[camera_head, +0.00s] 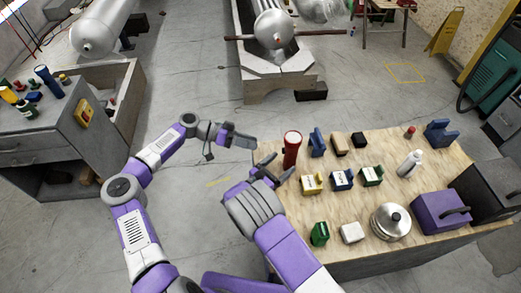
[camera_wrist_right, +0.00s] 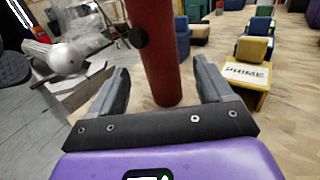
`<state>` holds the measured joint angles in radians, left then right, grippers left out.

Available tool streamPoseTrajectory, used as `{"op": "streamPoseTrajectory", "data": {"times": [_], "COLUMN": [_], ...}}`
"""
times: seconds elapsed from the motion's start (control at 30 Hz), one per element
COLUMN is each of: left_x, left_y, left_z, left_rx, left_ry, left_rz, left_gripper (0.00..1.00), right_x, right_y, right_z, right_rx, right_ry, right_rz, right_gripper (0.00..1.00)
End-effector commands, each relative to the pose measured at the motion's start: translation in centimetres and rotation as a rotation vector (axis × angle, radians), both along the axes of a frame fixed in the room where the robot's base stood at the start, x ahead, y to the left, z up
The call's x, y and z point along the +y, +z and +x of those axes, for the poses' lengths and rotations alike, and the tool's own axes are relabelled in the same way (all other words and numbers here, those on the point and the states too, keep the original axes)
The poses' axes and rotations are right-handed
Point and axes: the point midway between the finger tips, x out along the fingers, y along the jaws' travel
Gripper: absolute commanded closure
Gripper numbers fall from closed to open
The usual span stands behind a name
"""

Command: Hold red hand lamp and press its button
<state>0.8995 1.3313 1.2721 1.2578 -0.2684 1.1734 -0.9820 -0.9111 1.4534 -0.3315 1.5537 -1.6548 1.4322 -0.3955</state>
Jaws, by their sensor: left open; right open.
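The red hand lamp (camera_head: 291,150) stands upright near the left edge of the wooden table. It has a white-rimmed top and a red body. In the right wrist view the red lamp (camera_wrist_right: 154,55) stands between and a little beyond the two open fingers; a dark round part shows on its left side. My right gripper (camera_head: 268,172) is open at the table's left edge, close in front of the lamp; its fingers also show in the wrist view (camera_wrist_right: 162,95). My left gripper (camera_head: 240,138) is left of the lamp, off the table edge, and holds nothing visible.
The wooden table (camera_head: 275,151) bears several small coloured blocks, a white bottle (camera_head: 409,164), a silver round pot (camera_head: 390,222) and a purple box (camera_head: 440,211). A grey cabinet (camera_head: 40,140) is at left.

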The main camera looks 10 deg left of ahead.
Motion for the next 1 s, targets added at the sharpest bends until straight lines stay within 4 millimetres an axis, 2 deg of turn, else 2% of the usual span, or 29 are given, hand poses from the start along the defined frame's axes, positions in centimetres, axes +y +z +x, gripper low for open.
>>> {"op": "streamPoseTrajectory", "data": {"times": [0.4, 0.6, 0.83, 1.0], "left_x": [0.0, 0.0, 0.0, 0.0], "left_y": [0.0, 0.0, 0.0, 0.0], "left_z": [0.0, 0.0, 0.0, 0.0], "left_rx": [0.002, 0.003, 0.002, 0.002], "left_ry": [0.001, 0.002, 0.002, 0.002], "left_rz": [0.000, 0.000, 0.001, 0.001], "left_gripper": [0.57, 0.57, 0.57, 0.57], "right_x": [-3.5, -4.1, -4.1, -4.1], "right_y": [0.0, 0.0, 0.0, 0.0], "right_z": [4.7, 5.6, 5.6, 5.6], "right_rx": [0.000, 0.000, 0.000, 0.000], "right_ry": [-0.002, -0.001, 0.000, 0.000], "right_rz": [0.000, 0.000, 0.000, 0.000], "right_gripper": [0.20, 0.20, 0.20, 0.46]}}
